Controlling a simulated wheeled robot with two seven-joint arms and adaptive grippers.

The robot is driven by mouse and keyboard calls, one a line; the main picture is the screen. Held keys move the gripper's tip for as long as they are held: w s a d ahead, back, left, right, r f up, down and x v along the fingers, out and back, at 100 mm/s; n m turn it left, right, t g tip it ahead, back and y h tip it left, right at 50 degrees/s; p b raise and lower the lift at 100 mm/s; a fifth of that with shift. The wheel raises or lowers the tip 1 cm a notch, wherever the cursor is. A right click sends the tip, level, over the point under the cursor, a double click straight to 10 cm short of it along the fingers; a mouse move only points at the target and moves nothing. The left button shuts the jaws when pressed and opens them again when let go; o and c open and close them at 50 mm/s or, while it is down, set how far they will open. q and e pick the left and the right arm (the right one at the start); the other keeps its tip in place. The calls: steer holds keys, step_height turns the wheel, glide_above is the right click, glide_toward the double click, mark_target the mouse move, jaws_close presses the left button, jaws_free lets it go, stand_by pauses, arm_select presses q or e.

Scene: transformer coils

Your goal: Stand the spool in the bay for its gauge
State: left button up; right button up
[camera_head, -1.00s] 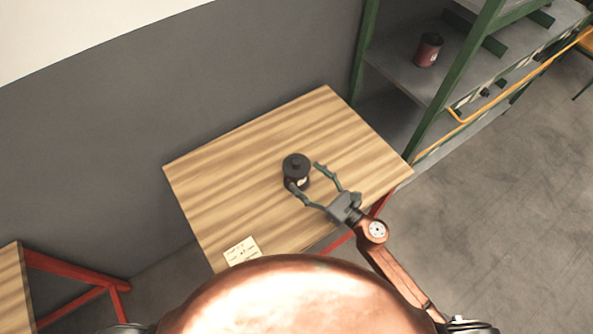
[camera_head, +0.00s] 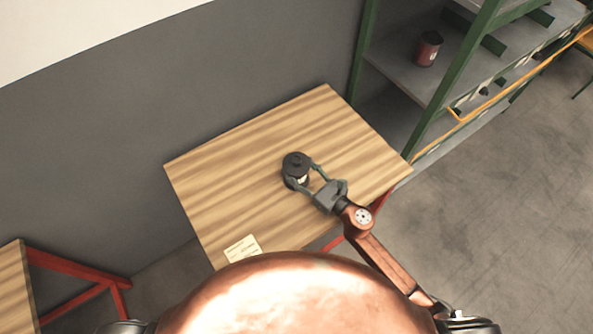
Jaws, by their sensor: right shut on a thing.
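The dark spool (camera_head: 296,165) stands upright on the wooden table (camera_head: 240,180), a little right of its middle. A small pale label shows low on its side. My right gripper (camera_head: 304,176) reaches in from the lower right, its two fingers shut on the spool's sides. A pale note card (camera_head: 243,249) with writing too small to read lies at the table's near left edge. My left gripper is not in view.
A green-framed shelf rack (camera_head: 440,110) stands right of the table, with a red and black can (camera_head: 428,48) on its upper shelf. A yellow rail (camera_head: 520,80) runs along it. Another wooden table (camera_head: 14,290) is at the lower left. The table around the spool is clear.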

steer(key=c, duration=0.8)
steer(key=shift+r, duration=0.1)
steer(key=shift+c, duration=0.4)
